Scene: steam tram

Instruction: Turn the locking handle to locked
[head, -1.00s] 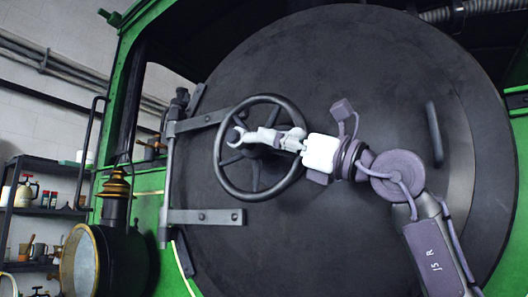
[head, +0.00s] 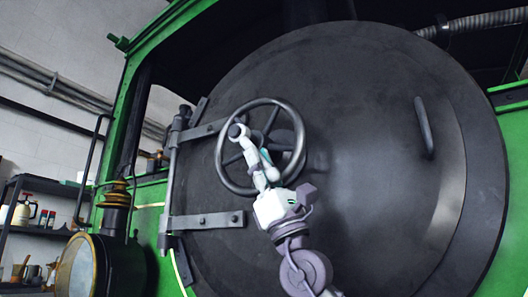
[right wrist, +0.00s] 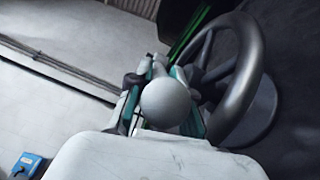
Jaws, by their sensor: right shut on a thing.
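The locking handle (head: 237,131) is a pale grey lever with a round hub in front of the spoked handwheel (head: 223,172) on the big round black door (head: 360,130). From its hub it slants down and to the right. My right gripper (head: 264,168) comes from below and is shut on the handle's free end. In the right wrist view the handle's round grey knob (right wrist: 165,104) sits between the two fingers, which partly hide the rest of the lever. My left gripper is not in view.
Two dark hinge straps (head: 205,221) lie left of the wheel. A curved grab bar (head: 424,127) stands out on the door's right side. A round lamp (head: 82,268) and a shelf (head: 45,232) with bottles are at the lower left.

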